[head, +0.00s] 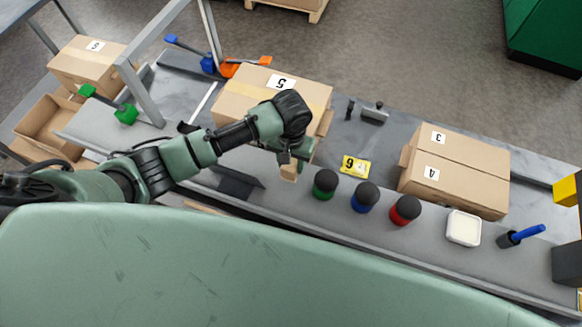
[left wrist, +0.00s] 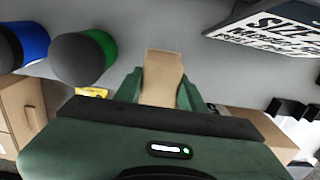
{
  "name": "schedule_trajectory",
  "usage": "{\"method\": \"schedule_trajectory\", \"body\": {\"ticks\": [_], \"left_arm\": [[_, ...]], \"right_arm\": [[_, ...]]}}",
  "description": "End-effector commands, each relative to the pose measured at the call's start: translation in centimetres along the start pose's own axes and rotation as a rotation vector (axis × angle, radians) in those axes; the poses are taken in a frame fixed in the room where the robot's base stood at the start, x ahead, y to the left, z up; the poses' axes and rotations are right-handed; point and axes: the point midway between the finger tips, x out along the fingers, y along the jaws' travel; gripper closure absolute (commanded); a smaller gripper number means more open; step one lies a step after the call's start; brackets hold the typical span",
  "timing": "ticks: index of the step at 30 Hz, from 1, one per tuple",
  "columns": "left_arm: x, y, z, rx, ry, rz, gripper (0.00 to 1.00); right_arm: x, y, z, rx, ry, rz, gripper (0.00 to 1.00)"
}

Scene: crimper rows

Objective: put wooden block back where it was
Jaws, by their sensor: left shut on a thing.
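The wooden block (head: 289,171) is pale tan and sticks out below my left gripper (head: 291,157) in the head view. My left gripper is shut on it, above the grey bench near the green-based cylinder. In the left wrist view the block (left wrist: 163,78) shows between the two green fingers of the gripper (left wrist: 162,88). Whether the block touches the bench cannot be told. My right gripper is not in view.
Black-topped cylinders with green (head: 325,184), blue (head: 364,197) and red (head: 405,210) bases stand right of the gripper. A yellow number 6 card (head: 355,165) lies behind them. Box 5 (head: 318,98) stands behind the arm. A dark angled sign (head: 236,184) stands left.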

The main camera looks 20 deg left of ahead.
Motion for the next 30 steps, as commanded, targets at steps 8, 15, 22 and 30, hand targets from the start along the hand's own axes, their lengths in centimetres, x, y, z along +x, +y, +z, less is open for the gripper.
{"method": "schedule_trajectory", "body": {"ticks": [8, 15, 22, 30], "left_arm": [[3.5, 0.0, 0.1, 0.000, -0.002, -0.001, 0.93], [3.7, 0.0, 0.1, 0.001, -0.001, 0.000, 0.93], [4.0, 0.0, 0.1, 0.000, -0.001, 0.000, 0.44], [4.0, 0.0, 0.1, 0.000, -0.001, -0.001, 0.38]], "right_arm": [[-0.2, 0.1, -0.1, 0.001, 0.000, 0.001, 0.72], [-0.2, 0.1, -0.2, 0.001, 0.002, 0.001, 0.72], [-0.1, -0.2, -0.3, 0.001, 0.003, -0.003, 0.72], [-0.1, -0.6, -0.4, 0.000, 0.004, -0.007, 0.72]]}}
